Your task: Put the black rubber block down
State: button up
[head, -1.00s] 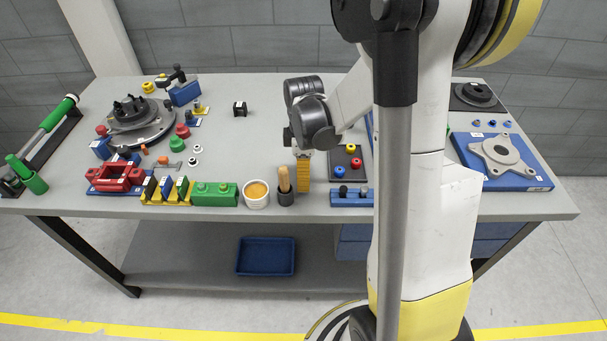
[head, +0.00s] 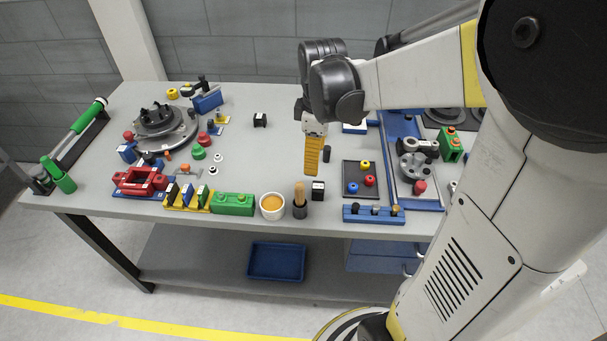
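A small black block (head: 318,190) with a white mark on top stands upright on the table near its front edge, just right of the dark pot with the brush. A second small black block (head: 260,120) stands farther back on the table. My gripper (head: 312,174) points down above and just behind the front block. Its yellow ridged finger ends slightly above the block's top in the picture, and they look apart. I see the gripper from the side, so the gap between its fingers is hidden. Nothing shows in it.
Close by stand the dark brush pot (head: 300,211), a white cup with orange contents (head: 272,206), a black cylinder (head: 327,154), a dark tray (head: 361,180) with coloured knobs and a blue rack (head: 373,214). The table middle behind the green block (head: 233,204) is fairly clear.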

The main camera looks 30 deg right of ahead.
jog(key=s+a+r+m+t, duration=0.6)
jog(key=s+a+m, duration=0.3)
jog(key=s+a, duration=0.1)
jog(key=shift+a+r+m, duration=0.15)
jog(key=shift+a+m, duration=0.15)
jog(key=shift+a, duration=0.3)
